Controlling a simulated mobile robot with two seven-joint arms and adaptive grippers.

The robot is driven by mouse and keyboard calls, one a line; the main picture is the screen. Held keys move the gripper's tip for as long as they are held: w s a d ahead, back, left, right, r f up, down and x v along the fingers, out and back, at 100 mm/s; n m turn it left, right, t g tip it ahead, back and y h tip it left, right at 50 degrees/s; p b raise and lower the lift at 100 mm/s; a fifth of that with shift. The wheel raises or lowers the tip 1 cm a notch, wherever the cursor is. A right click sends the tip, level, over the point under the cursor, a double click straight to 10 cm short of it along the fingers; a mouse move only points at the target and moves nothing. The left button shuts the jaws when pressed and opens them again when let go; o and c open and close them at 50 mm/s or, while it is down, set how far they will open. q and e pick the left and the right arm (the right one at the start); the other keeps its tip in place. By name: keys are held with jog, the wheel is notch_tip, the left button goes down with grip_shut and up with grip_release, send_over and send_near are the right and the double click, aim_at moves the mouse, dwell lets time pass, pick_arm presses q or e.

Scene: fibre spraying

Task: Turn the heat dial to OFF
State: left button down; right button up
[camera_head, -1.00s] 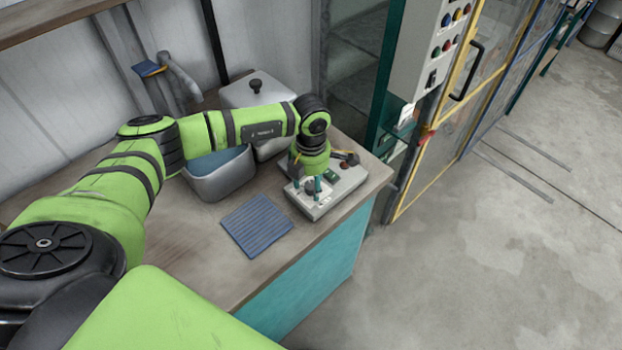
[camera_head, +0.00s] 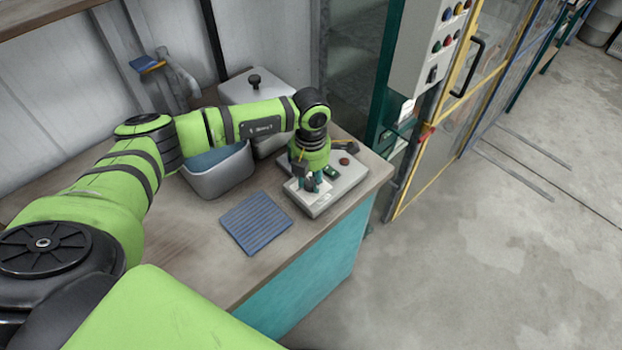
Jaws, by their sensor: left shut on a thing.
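A grey control box (camera_head: 328,202) sits at the right end of the workbench in the head view. My left gripper (camera_head: 311,187) points down over the left part of the box, with its fingers shut on the heat dial, which is mostly hidden between the fingers. The dial's pointer and the OFF mark cannot be read at this size. A red-brown knob (camera_head: 344,161) and a small green rocker (camera_head: 330,172) show on the box to the right of the gripper. My right gripper is not in view.
A blue ribbed mat (camera_head: 256,223) lies left of the box on the bench (camera_head: 190,243). A grey open bin (camera_head: 222,180) and a lidded container (camera_head: 252,90) stand behind. A button panel (camera_head: 425,50) and yellow-framed door (camera_head: 432,160) are to the right.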

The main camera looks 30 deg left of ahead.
pick_arm(q)
jog(key=n, duration=0.1)
jog(key=n+b, duration=0.1)
jog(key=n, duration=0.1)
jog(key=shift+s+f+n, duration=0.15)
jog(key=shift+f+n, duration=0.1)
jog(key=shift+n, duration=0.15)
jog(key=n+b, duration=0.1)
jog(key=n, duration=0.2)
jog(key=shift+n+b, duration=0.3)
jog(key=shift+b, duration=0.1)
jog(key=n+b, duration=0.1)
jog(key=n, duration=0.2)
jog(key=shift+d, duration=0.1)
jog(key=shift+n, duration=1.4)
jog(key=shift+s+n, duration=0.1)
jog(key=shift+n, duration=0.2)
jog(key=c, duration=1)
grip_release()
jog(key=shift+o, duration=0.5)
jog(key=shift+r, duration=0.1)
